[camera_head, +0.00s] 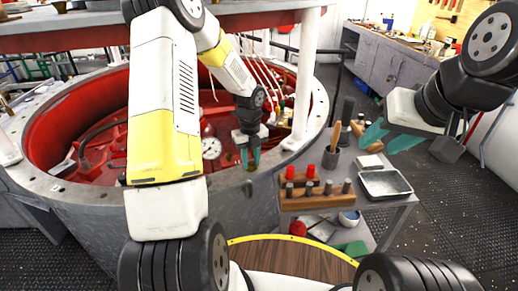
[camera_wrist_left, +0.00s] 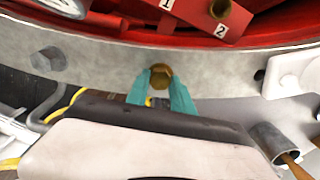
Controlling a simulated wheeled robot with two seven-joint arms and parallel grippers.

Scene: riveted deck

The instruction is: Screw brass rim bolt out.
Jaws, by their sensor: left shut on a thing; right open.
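The brass rim bolt (camera_wrist_left: 160,76) sits at the grey metal rim (camera_wrist_left: 110,72) in the left wrist view. My left gripper (camera_wrist_left: 160,92) is shut on it, with a teal fingertip on each side of its head. In the head view my left gripper (camera_head: 251,160) points down at the right front of the round rim (camera_head: 262,178), and its fingers largely hide the bolt there. My right gripper (camera_head: 388,140) is open and empty, above the small cart at the right. I cannot tell how far the bolt is out of its hole.
The cart holds a wooden rack (camera_head: 310,200) with several sockets and red-topped pieces, and a metal tray (camera_head: 385,183). A white post (camera_head: 306,75) rises from the rim beside my left gripper. Another hex bolt (camera_wrist_left: 48,60) is on the rim. Dark floor is free at the right.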

